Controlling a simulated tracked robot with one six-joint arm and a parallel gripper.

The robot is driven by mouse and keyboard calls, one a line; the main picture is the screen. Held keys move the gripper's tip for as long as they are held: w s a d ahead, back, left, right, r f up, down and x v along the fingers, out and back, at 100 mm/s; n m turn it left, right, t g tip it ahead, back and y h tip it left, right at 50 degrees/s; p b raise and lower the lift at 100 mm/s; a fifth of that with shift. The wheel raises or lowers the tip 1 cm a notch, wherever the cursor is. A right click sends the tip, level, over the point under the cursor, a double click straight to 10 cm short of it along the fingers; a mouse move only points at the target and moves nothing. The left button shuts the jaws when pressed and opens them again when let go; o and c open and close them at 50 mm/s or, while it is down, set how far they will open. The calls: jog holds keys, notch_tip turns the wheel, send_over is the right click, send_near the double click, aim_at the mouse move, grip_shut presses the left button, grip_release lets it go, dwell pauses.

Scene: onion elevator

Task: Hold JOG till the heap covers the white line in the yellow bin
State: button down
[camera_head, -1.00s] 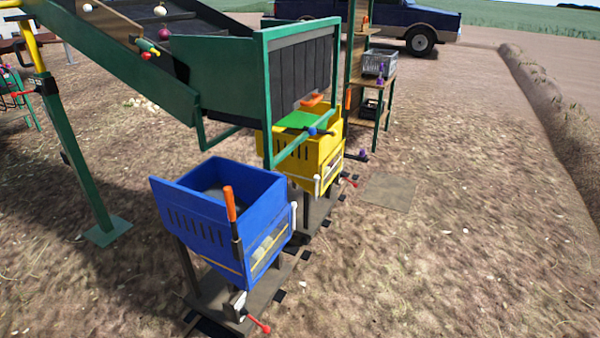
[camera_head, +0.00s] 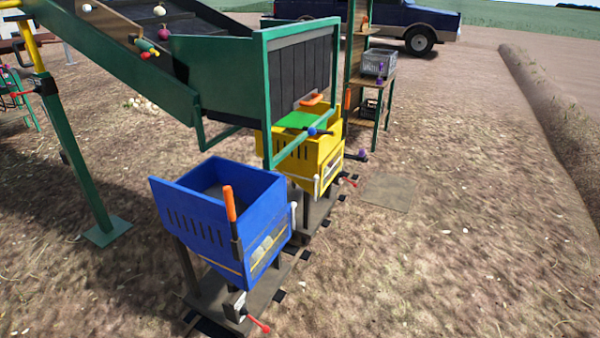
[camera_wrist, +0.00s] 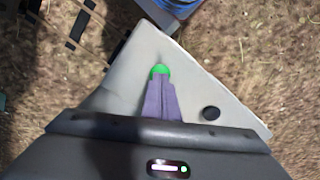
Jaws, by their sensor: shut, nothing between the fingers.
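In the wrist view my gripper (camera_wrist: 161,86) has its purple fingers shut, with nothing between them. The tips are at a round green button (camera_wrist: 160,70) on a pale grey panel (camera_wrist: 125,83). I cannot tell whether the button is pressed in, and no label can be read. A black round knob (camera_wrist: 211,113) is on the same panel, right of the fingers. In the head view the yellow bin (camera_head: 326,154) stands under the end of the elevator chute (camera_head: 222,64). A green plate (camera_head: 298,120) hides part of the bin's mouth. No heap or white line can be made out.
A blue bin (camera_head: 190,212) stands in front of the yellow one. Several onions lie on the elevator belt (camera_head: 197,22). A shelf (camera_head: 372,82) with a grey crate (camera_head: 379,62) stands behind. Bare ground lies open at the right.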

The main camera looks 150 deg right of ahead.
jog(key=shift+f, duration=0.65)
dwell(0.9)
jog(key=shift+r, duration=3.5)
jog(key=w+a+r+n+t, duration=0.1)
jog(key=w+a+r+n, duration=0.15)
jog(key=a, duration=0.35)
jog(key=w+a+r+n+t+h, duration=0.1)
jog(key=w+a+r, duration=0.1)
jog(key=a+r, duration=0.25)
jog(key=w+a+r+n+t, duration=0.1)
jog(key=w+a+r+n, duration=0.15)
jog(key=a, duration=0.35)
jog(key=s+a+r+n+t, duration=0.1)
jog(key=s+a+r+n, duration=0.1)
jog(key=a, duration=0.5)
jog(key=s+a+r+n+t+y, duration=0.1)
jog(key=s+a+r+n, duration=0.1)
jog(key=a, duration=0.5)
notch_tip(320, 180, up, 2)
jog(key=shift+s+a+r+n+t, duration=0.15)
jog(key=shift+n+t, duration=0.15)
jog(key=shift+n, duration=0.2)
